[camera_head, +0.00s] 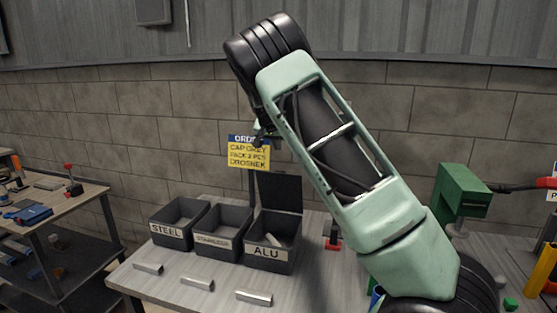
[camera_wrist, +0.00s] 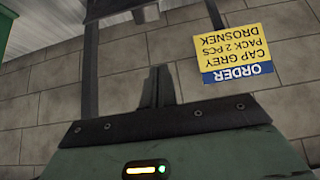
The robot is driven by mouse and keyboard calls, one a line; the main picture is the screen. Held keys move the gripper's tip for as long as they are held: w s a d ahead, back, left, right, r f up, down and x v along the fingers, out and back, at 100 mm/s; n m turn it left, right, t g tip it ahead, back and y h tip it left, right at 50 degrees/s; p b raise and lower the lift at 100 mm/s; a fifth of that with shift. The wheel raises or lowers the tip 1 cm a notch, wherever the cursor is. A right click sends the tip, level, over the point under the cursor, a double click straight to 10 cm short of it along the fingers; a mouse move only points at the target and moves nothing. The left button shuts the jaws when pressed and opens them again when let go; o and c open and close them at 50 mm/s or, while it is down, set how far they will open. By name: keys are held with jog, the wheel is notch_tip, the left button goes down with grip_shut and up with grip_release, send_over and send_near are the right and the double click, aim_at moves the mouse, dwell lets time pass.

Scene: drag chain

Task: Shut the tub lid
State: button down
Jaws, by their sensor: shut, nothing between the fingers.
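The grey tub labelled ALU (camera_head: 267,254) stands at the right end of a row of three tubs on the bench. A dark lid (camera_head: 279,191) stands raised, nearly upright, at its back edge, so the tub is open. A light metal piece shows inside. My gripper (camera_head: 261,138) is high above and behind the tubs, beside the order sign, partly hidden by my arm. In the wrist view my gripper (camera_wrist: 158,86) has its fingers together and empty. I cannot make out the lid for certain in that view.
Open tubs labelled STEEL (camera_head: 167,232) and another (camera_head: 213,241) stand to the left. Metal bars (camera_head: 254,298) lie in front. The order sign (camera_head: 248,152) rises behind the lid; it also shows upside down in the wrist view (camera_wrist: 222,45). A green machine (camera_head: 461,190) stands right.

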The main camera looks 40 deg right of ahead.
aim_at(279, 172)
jog(key=f+p, duration=0.2)
jog(key=f, duration=0.1)
jog(key=d+f+p, duration=0.1)
jog(key=f+p, duration=0.1)
jog(key=f, duration=0.1)
jog(key=w+d+f+p, duration=0.1)
jog(key=f+p, duration=0.1)
jog(key=f, duration=0.1)
jog(key=shift+d, duration=0.1)
jog(key=shift+w, duration=0.1)
dwell(0.3)
